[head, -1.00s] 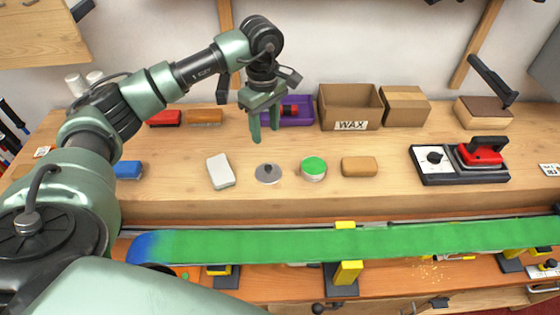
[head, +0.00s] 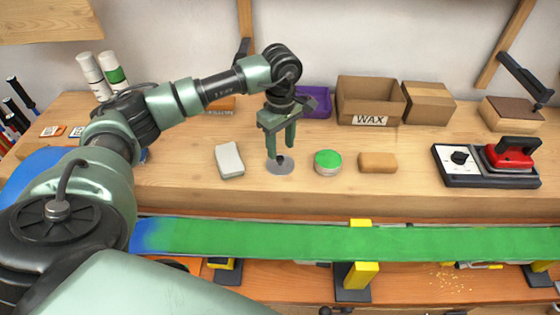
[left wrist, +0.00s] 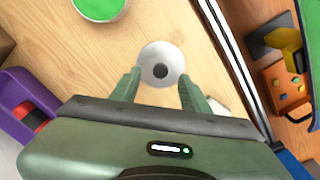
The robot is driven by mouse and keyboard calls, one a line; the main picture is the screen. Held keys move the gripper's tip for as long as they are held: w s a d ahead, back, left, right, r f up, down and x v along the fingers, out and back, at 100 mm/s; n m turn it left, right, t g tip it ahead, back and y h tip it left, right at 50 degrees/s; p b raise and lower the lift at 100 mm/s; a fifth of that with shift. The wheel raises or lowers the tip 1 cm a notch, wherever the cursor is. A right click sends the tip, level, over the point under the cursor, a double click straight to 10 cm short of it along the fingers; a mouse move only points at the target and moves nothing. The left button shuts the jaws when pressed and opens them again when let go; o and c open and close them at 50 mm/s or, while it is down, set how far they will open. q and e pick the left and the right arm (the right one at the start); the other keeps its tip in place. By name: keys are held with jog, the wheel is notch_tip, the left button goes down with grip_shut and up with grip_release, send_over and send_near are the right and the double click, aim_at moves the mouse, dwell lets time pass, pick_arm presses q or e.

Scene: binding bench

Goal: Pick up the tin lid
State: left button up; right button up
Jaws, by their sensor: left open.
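The tin lid (head: 279,168) is a flat grey disc with a dark knob, lying on the wooden bench. My left gripper (head: 281,151) is open and points down just above the lid, its fingers partly covering it in the head view. In the left wrist view the lid (left wrist: 173,55) and its knob show between and just beyond the spread fingertips (left wrist: 160,76). I cannot tell how much height is left between fingertips and lid. My right gripper is not in view.
A green-topped round tin (head: 328,161) and a tan block (head: 378,162) stand right of the lid. A white block (head: 229,160) lies left. Behind are a purple holder (head: 316,104) and a WAX box (head: 369,104). A green-topped rail (head: 440,243) runs along the front.

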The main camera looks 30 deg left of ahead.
aim_at(280, 157)
pick_arm(q)
notch_tip(280, 157, down, 4)
jog(key=shift+a+r+p, duration=0.1)
jog(key=shift+r+p, duration=0.1)
jog(key=shift+p, duration=0.55)
jog(key=shift+f, duration=0.3)
grip_shut()
jog(key=shift+r, duration=0.15)
